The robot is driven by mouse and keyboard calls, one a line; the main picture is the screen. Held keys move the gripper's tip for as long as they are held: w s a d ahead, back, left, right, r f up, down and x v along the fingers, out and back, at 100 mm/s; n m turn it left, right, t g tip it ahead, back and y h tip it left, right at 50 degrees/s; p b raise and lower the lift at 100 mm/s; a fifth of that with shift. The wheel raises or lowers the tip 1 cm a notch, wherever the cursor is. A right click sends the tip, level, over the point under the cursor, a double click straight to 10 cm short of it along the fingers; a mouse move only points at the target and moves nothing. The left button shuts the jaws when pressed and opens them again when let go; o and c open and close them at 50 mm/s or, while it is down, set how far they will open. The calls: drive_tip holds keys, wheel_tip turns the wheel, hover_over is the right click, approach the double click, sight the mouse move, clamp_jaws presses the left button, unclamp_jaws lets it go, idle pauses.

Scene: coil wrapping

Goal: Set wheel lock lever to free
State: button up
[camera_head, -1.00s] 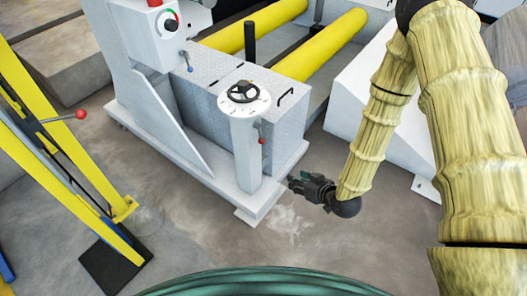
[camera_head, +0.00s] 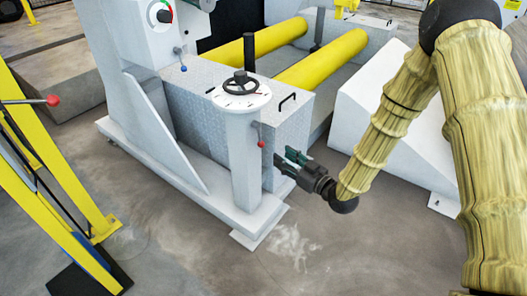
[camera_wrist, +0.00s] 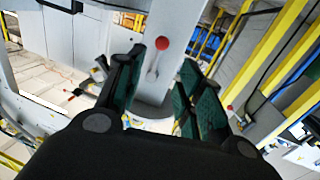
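The wheel lock lever (camera_head: 261,141) is a short grey lever with a red knob on the right side of the pale pedestal (camera_head: 244,170), below the handwheel (camera_head: 240,82). In the head view its knob end points down. In the wrist view the lever (camera_wrist: 161,44) shows past the fingertips, in line with the gap between them, with its knob upward in that picture. My gripper (camera_head: 283,160) is just right of the pedestal, a little below the knob. Its green-padded fingers also show in the wrist view (camera_wrist: 163,62), spread apart with nothing between them. No contact with the lever is visible.
A blue-knobbed lever (camera_head: 182,65) is on the machine housing at the upper left. A yellow frame (camera_head: 65,170) with a red-knobbed lever (camera_head: 50,100) stands at the left. Yellow rollers (camera_head: 320,60) lie behind. The floor in front of the pedestal is clear.

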sight(261, 142)
drive_tip(key=shift+b+x, duration=1.8)
drive_tip(key=shift+x, duration=3.65)
drive_tip(key=shift+r, duration=0.1)
clamp_jaws()
